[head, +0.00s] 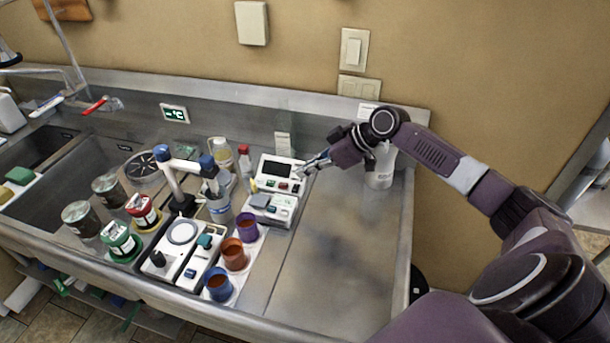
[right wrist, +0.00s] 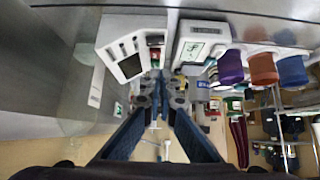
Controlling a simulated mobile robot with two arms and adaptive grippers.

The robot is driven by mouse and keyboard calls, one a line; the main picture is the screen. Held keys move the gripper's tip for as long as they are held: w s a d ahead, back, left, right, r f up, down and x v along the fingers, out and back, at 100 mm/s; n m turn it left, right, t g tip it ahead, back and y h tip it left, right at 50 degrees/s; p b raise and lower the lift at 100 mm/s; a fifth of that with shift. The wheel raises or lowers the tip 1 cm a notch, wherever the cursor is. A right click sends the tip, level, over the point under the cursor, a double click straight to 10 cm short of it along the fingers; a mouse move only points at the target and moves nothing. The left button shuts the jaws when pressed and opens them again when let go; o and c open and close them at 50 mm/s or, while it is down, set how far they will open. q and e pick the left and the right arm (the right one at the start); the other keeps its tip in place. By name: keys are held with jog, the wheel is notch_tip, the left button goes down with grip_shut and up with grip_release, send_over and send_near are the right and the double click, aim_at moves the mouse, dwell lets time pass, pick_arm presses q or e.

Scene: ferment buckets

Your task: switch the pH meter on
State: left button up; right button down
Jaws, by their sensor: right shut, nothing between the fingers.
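A white bench meter (head: 279,173) with a dark blank screen and small coloured buttons stands at the back of the steel counter. It also shows in the right wrist view (right wrist: 112,48), where a red part sits on its face. I cannot read a label naming it as the pH meter. My right gripper (head: 303,170) is at the right edge of this unit in the head view, shut and empty. In the right wrist view its fingertips (right wrist: 162,82) are close beside the unit; contact cannot be told. My left gripper is out of view.
A second white device (head: 272,208) stands just in front. Purple (head: 247,227), orange (head: 233,254) and blue (head: 218,284) cups stand nearby, with bottles behind. A white bottle (head: 381,166) stands behind my right forearm. The counter's right half (head: 340,255) is clear.

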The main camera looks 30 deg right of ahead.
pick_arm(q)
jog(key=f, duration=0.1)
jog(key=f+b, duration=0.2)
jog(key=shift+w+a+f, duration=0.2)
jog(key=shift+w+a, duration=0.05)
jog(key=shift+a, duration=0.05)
pick_arm(e)
jog(key=v, duration=0.8)
jog(key=shift+s+a, duration=0.2)
pick_arm(q)
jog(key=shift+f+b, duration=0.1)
jog(key=shift+b, duration=0.2)
pick_arm(e)
jog(key=shift+w+a, duration=0.1)
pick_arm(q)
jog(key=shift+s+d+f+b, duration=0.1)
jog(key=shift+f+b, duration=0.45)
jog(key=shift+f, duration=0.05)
pick_arm(e)
jog(key=shift+r+n+t+h, duration=0.1)
jog(key=shift+n+t+h, duration=0.3)
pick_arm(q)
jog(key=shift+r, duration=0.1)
pick_arm(e)
jog(key=shift+w, duration=0.1)
